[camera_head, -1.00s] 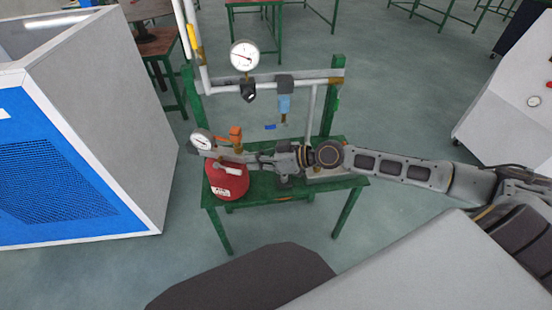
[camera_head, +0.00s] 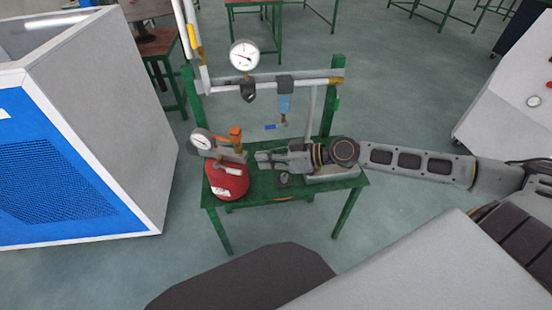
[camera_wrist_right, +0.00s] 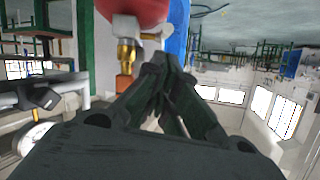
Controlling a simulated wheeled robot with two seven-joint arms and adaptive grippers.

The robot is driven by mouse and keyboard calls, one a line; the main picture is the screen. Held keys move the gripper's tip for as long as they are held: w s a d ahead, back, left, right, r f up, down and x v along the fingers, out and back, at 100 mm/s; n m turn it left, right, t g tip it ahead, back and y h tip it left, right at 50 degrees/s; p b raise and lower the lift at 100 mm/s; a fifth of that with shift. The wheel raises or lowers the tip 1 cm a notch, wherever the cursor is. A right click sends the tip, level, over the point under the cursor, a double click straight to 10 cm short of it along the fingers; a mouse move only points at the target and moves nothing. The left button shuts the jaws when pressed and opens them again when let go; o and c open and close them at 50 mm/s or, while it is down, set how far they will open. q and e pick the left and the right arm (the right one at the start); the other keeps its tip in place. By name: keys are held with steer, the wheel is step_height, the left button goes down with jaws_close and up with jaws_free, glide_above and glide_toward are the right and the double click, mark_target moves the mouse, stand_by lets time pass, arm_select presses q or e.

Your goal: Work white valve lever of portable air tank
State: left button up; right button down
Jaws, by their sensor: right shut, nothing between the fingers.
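The red portable air tank (camera_head: 228,184) sits at the left end of the green stand. My left gripper is out of view.
A grey and blue cabinet (camera_head: 100,110) stands close on the left. Open floor lies to the right of the stand.

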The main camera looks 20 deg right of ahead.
steer(key=shift+v, duration=1.6)
stand_by(0.6)
steer(key=shift+s, duration=0.1)
